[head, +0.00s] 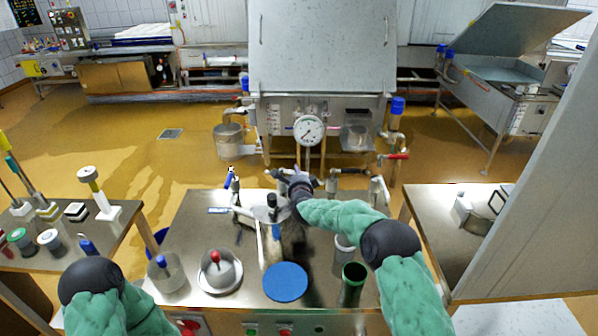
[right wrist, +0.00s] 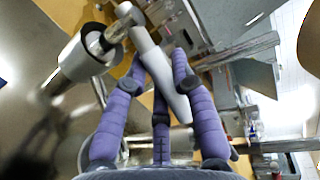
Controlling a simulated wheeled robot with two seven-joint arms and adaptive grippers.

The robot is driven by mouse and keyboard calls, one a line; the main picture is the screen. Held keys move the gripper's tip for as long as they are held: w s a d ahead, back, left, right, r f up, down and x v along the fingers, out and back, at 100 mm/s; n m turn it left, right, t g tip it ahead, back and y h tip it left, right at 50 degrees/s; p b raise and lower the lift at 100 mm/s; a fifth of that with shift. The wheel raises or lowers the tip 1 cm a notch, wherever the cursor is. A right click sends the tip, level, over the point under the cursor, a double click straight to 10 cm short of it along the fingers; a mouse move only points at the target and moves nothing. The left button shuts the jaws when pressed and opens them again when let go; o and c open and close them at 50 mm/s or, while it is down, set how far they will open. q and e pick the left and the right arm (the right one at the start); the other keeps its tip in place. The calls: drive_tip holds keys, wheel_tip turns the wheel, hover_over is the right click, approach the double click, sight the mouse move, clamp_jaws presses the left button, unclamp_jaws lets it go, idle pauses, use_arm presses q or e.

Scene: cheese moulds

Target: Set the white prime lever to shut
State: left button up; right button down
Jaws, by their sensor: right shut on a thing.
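The white lever (right wrist: 160,72) shows in the right wrist view as a pale tapering handle running from a metal fitting at the top down between my purple fingers. My right gripper (right wrist: 155,100) is closed around it, with fingers on both sides. In the head view my right gripper (head: 296,186) is over the back of the steel bench, among the pipes and valves, and hides the lever there. I cannot tell the lever's exact setting. My left gripper is out of view; only the left arm shows at lower left.
The steel bench (head: 190,215) carries a blue disc (head: 285,281), a glass dome with a red knob (head: 219,271), a beaker (head: 165,272) and a dark green cylinder (head: 352,284). A pressure gauge (head: 308,130) stands behind. Side tables flank the bench.

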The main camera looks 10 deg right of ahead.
drive_tip(key=c, duration=1)
unclamp_jaws()
drive_tip(key=s+r, duration=0.2)
drive_tip(key=s, duration=0.9)
drive_tip(key=shift+s+a, duration=0.2)
drive_tip(key=shift+s, duration=0.2)
